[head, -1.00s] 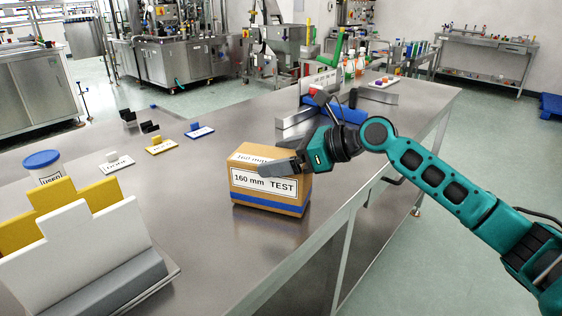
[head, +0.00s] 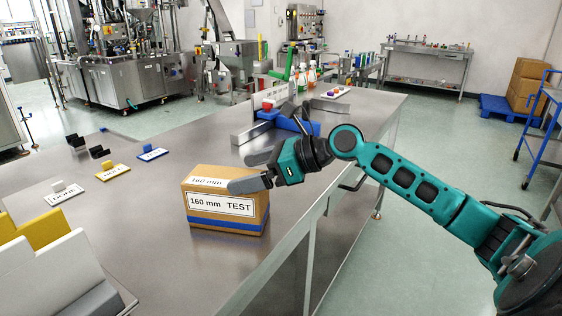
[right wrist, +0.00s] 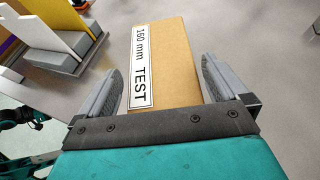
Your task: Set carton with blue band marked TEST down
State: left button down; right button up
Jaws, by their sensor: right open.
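The carton with the blue band (head: 227,226), labelled "160 mm TEST", stands upright on the steel table (head: 150,245) near its front edge. My right gripper (head: 248,172) is at the carton's top right in the head view. In the right wrist view the carton (right wrist: 165,62) lies between the two spread fingers of my right gripper (right wrist: 163,88), with a visible gap on the right side. The fingers are open. My left gripper is not in view.
White and yellow stepped boards (head: 45,275) stand at the left. Small signs in white (head: 63,194), yellow (head: 113,171) and blue (head: 152,153) lie behind the carton. A metal fixture with blue parts (head: 283,124) stands farther back. The table around the carton is clear.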

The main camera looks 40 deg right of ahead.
jog(key=v, duration=0.8)
jog(key=shift+s+r, duration=0.2)
jog(key=shift+s, duration=0.05)
jog(key=shift+d, duration=0.1)
dwell(0.3)
